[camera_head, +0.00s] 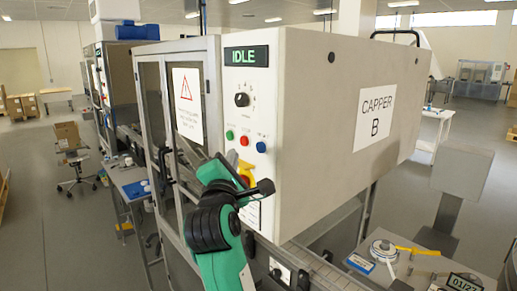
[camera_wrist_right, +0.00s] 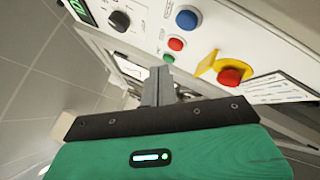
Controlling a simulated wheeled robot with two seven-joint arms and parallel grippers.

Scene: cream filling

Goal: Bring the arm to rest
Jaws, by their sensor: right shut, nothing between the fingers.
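My right gripper is shut and empty; its two grey fingers (camera_wrist_right: 152,82) lie together in the right wrist view. In the head view my green right arm rises from the bottom, its hand (camera_head: 216,171) in front of the lower control panel of the capping machine (camera_head: 345,120). The fingertips are hard to make out there. The wrist view shows the panel's blue button (camera_wrist_right: 187,19), red button (camera_wrist_right: 176,44), green button (camera_wrist_right: 166,58) and red emergency stop on yellow (camera_wrist_right: 229,76) beyond the fingers. My left gripper is not in view.
The machine's display (camera_head: 247,56) reads IDLE and its side sign (camera_head: 374,114) reads CAPPER B. Its glazed door (camera_head: 188,104) bears a warning sheet. A low surface with a white round container (camera_head: 383,250) and yellow-handled tool is at lower right. Open floor lies left.

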